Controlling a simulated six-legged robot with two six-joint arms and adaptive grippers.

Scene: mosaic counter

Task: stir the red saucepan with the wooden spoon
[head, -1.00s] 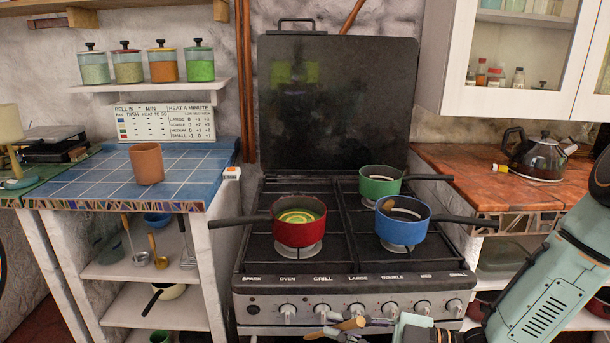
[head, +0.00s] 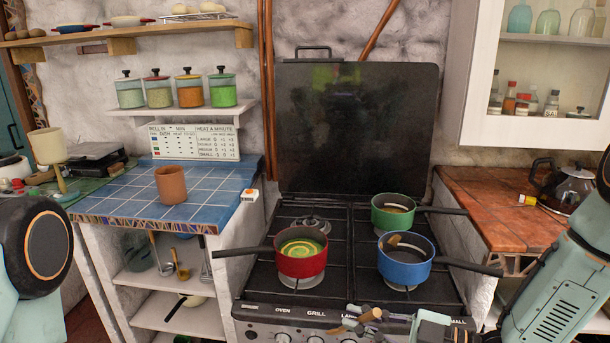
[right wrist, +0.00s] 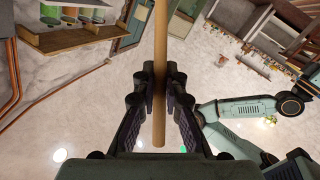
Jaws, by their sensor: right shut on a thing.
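The red saucepan (head: 301,266) stands on the stove's front left burner, with a green and yellow swirl of contents (head: 301,250) inside. Its dark handle points left. My right gripper (head: 388,322) is low at the stove's front edge, shut on the wooden spoon (head: 362,317). The spoon is in front of the pan, apart from it. In the right wrist view, the spoon's wooden handle (right wrist: 160,60) runs between the two dark fingers (right wrist: 160,105). The spoon's far end is not clear. My left arm shows at the left edge, but its gripper is out of view.
The blue saucepan (head: 405,270) and green saucepan (head: 392,220) stand to the right on the stove (head: 335,285). A wooden-looking piece shows in the blue one. A terracotta cup (head: 171,186) stands on the blue tiled counter (head: 130,200). A kettle (head: 570,187) is at right.

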